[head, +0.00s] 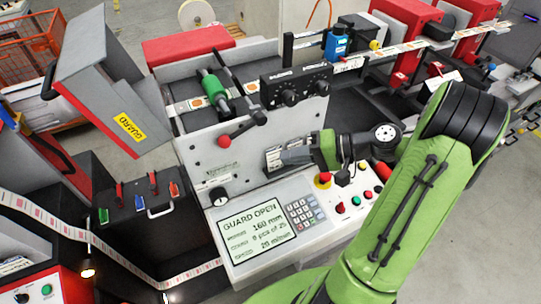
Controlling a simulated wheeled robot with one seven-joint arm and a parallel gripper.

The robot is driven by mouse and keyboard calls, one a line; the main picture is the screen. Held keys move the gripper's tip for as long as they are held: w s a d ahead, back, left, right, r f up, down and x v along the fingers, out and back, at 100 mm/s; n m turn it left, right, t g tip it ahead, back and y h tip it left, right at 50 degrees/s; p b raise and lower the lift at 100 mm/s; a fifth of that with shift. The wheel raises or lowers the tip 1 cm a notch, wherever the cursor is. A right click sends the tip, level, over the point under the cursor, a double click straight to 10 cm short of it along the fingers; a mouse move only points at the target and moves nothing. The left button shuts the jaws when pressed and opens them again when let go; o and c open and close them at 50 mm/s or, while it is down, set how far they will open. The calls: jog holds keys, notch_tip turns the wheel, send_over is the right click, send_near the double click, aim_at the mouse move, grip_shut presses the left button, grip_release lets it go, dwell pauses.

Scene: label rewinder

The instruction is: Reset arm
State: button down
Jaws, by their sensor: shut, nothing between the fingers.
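My green arm reaches up from the bottom of the head view and bends left over the label rewinder. My gripper (268,160) is shut and empty. It is in front of the machine's grey front plate (205,150), just above the control panel; I cannot tell whether it touches the plate. The grey guard (105,85) with a yellow GUARD label stands raised at the upper left. The panel screen (256,228) reads GUARD OPEN and 160 mm.
A red-tipped lever (224,140) and black knob block (297,88) are close to my gripper. Buttons, including a red emergency stop (323,179), sit below my wrist. A black toolbox (140,200) stands left. A label web (110,250) crosses lower left. Open floor lies right.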

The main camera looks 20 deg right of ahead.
jog(key=shift+v, duration=0.85)
jog(key=shift+s+f, duration=0.1)
jog(key=shift+f, duration=0.05)
jog(key=s+a+r+n+g+h+b, duration=0.1)
jog(key=s+a+n+g+h, duration=0.15)
jog(key=a+h, duration=0.2)
jog(key=s+a+n+g+h+b, duration=0.1)
jog(key=s+a+n+g+h, duration=0.15)
jog(key=a, duration=0.35)
jog(key=s+d+r+t+h, duration=0.1)
jog(key=s+r+t+h, duration=0.2)
jog(key=s, duration=0.7)
jog(key=shift+r+n+h, duration=0.4)
jog(key=shift+r+h, duration=0.05)
jog(key=shift+h, duration=0.25)
